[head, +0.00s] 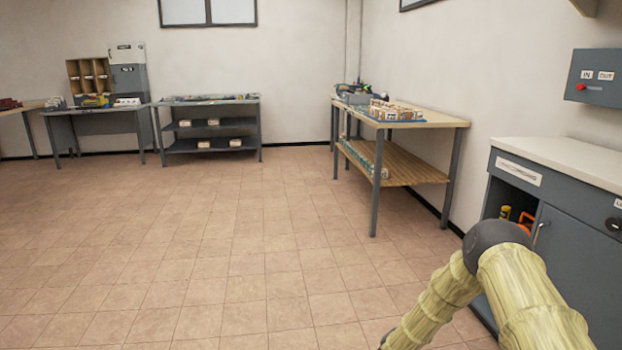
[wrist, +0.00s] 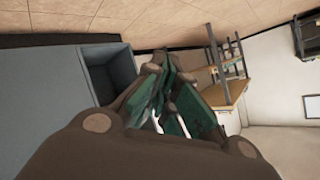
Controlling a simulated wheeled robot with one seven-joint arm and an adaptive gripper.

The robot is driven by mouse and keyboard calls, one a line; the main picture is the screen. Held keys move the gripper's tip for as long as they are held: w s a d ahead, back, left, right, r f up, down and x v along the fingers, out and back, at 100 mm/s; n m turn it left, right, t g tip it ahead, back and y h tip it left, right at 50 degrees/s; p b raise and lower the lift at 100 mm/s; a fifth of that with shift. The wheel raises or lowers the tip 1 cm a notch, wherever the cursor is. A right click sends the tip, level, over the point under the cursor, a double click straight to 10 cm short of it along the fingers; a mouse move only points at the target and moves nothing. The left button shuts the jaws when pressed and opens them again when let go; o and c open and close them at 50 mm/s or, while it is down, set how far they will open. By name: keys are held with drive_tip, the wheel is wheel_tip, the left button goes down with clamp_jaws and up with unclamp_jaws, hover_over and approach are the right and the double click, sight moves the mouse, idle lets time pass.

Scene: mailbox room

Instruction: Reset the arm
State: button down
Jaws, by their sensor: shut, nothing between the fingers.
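My gripper (wrist: 157,70) shows in the wrist view, with brown links and green finger pads. The fingertips are together and nothing is held between them. In the head view my pale yellow arm rises from the lower right, bent at a dark joint. The gripper cannot be made out there.
A grey cabinet (head: 583,268) with a white top stands close at the right, behind my arm; its open compartment also shows in the wrist view (wrist: 122,68). A wooden two-level table (head: 415,172) stands beyond. A shelf table (head: 210,143) is at the back wall. The tiled floor (head: 200,250) is clear.

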drive_tip(key=s+a+f+n+g+y, duration=0.2)
drive_tip(key=s+a+f, duration=0.1)
drive_tip(key=s, duration=0.6)
drive_tip(key=s+a+f+n+g+y, duration=0.1)
drive_tip(key=s+a+f+n, duration=0.15)
drive_tip(key=s, duration=0.65)
drive_tip(key=s+a+f+n+g+y, duration=0.2)
drive_tip(key=s+f+n, duration=0.15)
drive_tip(key=s, duration=0.55)
drive_tip(key=s+r+n+g, duration=0.2)
drive_tip(key=s+g, duration=0.1)
drive_tip(key=s, duration=1.3)
drive_tip(key=s+r+n+g, duration=0.2)
drive_tip(key=s+g, duration=0.1)
drive_tip(key=s, duration=1.3)
wheel_tip(320, 180, up, 26)
drive_tip(key=p, duration=2.6)
drive_tip(key=shift+y, duration=0.4)
drive_tip(key=shift+a+f, duration=0.1)
drive_tip(key=shift+a, duration=0.1)
